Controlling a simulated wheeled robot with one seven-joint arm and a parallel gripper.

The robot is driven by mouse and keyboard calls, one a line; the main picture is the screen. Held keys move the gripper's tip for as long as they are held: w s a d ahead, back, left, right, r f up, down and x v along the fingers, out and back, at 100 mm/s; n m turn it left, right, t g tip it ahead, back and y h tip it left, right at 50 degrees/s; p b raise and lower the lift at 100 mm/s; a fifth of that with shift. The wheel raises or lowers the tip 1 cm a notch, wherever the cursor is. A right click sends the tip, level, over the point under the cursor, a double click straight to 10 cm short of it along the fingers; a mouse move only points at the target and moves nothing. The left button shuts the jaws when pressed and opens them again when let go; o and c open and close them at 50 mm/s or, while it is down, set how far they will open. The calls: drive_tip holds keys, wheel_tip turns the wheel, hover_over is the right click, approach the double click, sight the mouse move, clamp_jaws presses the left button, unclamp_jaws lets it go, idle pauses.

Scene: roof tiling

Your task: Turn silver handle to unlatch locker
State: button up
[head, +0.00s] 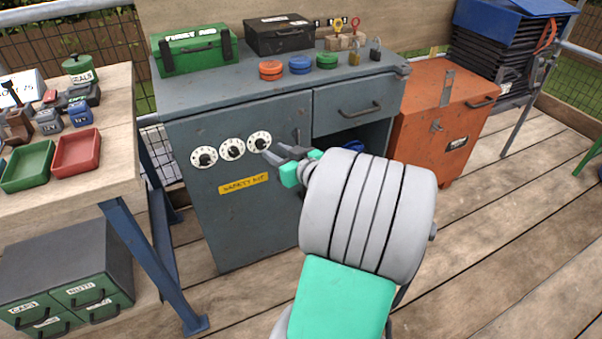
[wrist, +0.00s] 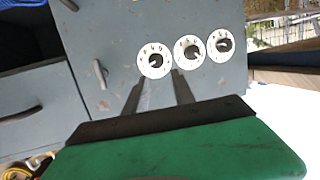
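The locker (head: 235,215) is a blue-grey cabinet with a yellow "SAFETY KIT" label (head: 243,184) on its door. Three white dials sit in a row on the door: left (head: 204,157), middle (head: 232,149) and right (head: 259,141). The silver handle (wrist: 100,74) shows on the door in the wrist view, left of the dials and lying lengthwise up the picture. In the head view the handle (head: 298,135) is small and close behind my gripper. My gripper (head: 268,153) is open and empty, its fingers apart, pointing at the door near the nearest dial (wrist: 155,60). Whether it touches is unclear. The door looks closed.
A drawer (head: 358,106) and an open shelf lie right of the door. An orange chest (head: 450,115) stands farther right. A workbench (head: 95,150) with red and green trays is at left. A green case (head: 193,50) and coloured tins stand on top.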

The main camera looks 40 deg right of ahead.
sight(299, 135)
drive_tip(key=s+d+f+m+t+h+b, duration=0.25)
drive_tip(key=s+d+h, duration=0.2)
drive_tip(key=d, duration=0.45)
drive_tip(key=shift+g+y, duration=0.25)
drive_tip(key=x, duration=0.6)
drive_tip(key=shift+w+a+r, duration=0.15)
drive_tip(key=shift+w+r, duration=0.15)
drive_tip(key=shift+w, duration=0.4)
drive_tip(key=shift+c, duration=0.2)
clamp_jaws()
